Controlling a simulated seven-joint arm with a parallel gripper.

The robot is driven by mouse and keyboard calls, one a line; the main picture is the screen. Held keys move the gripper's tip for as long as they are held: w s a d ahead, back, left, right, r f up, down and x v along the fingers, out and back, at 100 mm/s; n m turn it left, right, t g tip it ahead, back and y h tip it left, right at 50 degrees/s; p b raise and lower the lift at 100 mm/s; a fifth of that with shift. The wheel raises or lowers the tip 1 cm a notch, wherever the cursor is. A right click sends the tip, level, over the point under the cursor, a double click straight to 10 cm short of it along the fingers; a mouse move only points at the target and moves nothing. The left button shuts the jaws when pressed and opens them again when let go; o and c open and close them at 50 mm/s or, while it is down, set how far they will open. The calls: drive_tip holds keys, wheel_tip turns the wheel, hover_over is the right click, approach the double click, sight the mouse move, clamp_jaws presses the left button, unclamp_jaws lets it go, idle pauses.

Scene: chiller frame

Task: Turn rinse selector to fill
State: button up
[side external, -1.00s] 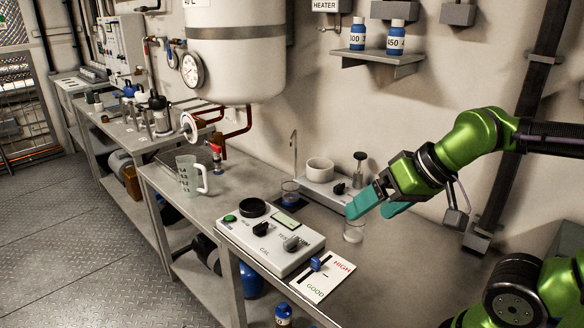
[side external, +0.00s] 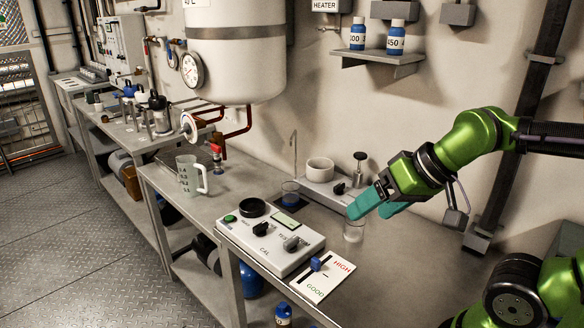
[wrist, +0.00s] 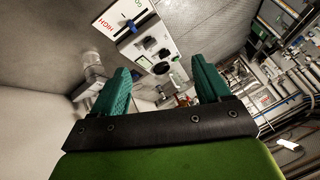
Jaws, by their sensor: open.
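My gripper (side external: 368,211) has teal fingers. It is open and empty, above and beside a small clear beaker (side external: 353,233); whether they touch is unclear. A white rinse base (side external: 318,190) at the back of the bench carries a small black knob (side external: 340,188), which looks like the rinse selector; its markings are too small to read. The knob lies left of the fingertips, apart from them. In the wrist view, the open fingers (wrist: 160,68) frame part of the bench, with nothing between their tips. I cannot make out the rinse knob clearly there.
A grey meter box (side external: 270,240) with two knobs stands at the bench front, beside a HIGH/GOOD card (side external: 323,277). A white cup (side external: 320,169), a thin spout and a dark-topped post stand at the back. A jug (side external: 188,176) is farther left. Bare bench lies right of the card.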

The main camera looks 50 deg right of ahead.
drive_tip(key=w+f, duration=0.1)
drive_tip(key=w+d+f+g, duration=0.1)
drive_tip(key=w+f+m+g, duration=0.1)
drive_tip(key=f, duration=0.1)
drive_tip(key=shift+d, duration=0.25)
drive_tip(key=c, duration=0.7)
drive_tip(key=w+d+f+m, duration=0.1)
drive_tip(key=w+d+f, duration=0.1)
drive_tip(key=w+d+f+m+h, duration=0.1)
drive_tip(key=w+d+f+m, duration=0.1)
drive_tip(key=d, duration=0.1)
drive_tip(key=w+d+f+m, duration=0.1)
drive_tip(key=w+d+f, duration=0.1)
drive_tip(key=d, duration=0.1)
drive_tip(key=shift+w+d+f+m+g+h, duration=0.1)
drive_tip(key=shift+w+f+m+g+h, duration=0.1)
drive_tip(key=shift+w+m+g+h, duration=0.2)
clamp_jaws()
drive_tip(key=m+t+h, duration=0.1)
drive_tip(key=m+h, duration=0.4)
drive_tip(key=m, duration=0.2)
approach(341, 194)
drive_tip(key=f, duration=0.1)
drive_tip(key=s+d+f, duration=0.2)
drive_tip(key=f, duration=0.1)
drive_tip(key=shift+d+f, duration=0.1)
drive_tip(key=shift+d, duration=0.05)
drive_tip(key=w, duration=0.3)
drive_tip(key=shift+w+f, duration=0.15)
drive_tip(key=shift+w, duration=0.5)
